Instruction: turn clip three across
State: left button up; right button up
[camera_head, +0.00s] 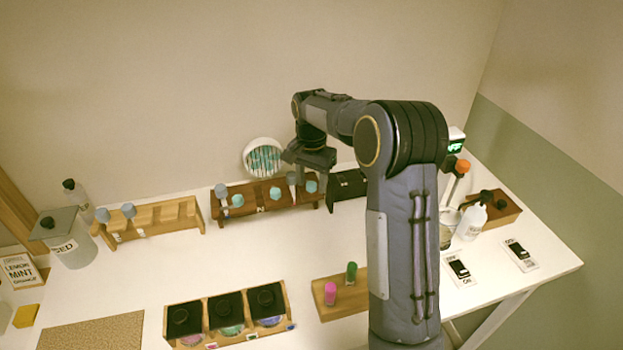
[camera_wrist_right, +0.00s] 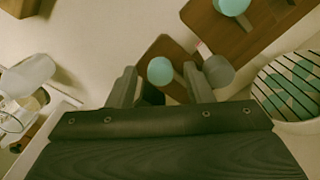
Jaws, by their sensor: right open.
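The dark wooden rack (camera_head: 255,205) stands at the back middle of the white table and holds several pieces with teal or grey round tops. My right gripper (camera_head: 308,167) is over the rack's right end, pointing down, open. In the right wrist view its fingers (camera_wrist_right: 160,92) stand either side of a teal round top (camera_wrist_right: 160,70), with no grip visible. A grey round top (camera_wrist_right: 218,70) is beside the right finger; I cannot tell whether they touch. Another teal top (camera_wrist_right: 232,5) is farther along. I cannot tell which piece is clip three. My left gripper is not in view.
A lighter wooden rack (camera_head: 160,217) stands to the left. A round striped dish (camera_head: 263,157) is behind the dark rack, and a black block (camera_head: 347,186) is at its right. A three-bay wooden box (camera_head: 205,305) is in front. The table between is clear.

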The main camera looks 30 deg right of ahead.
jog(key=c, duration=1)
jog(key=shift+n, duration=0.4)
jog(key=n, duration=0.4)
jog(key=shift+p, duration=0.4)
jog(key=n, duration=0.4)
jog(key=n+p, duration=0.1)
jog(key=n, duration=0.8)
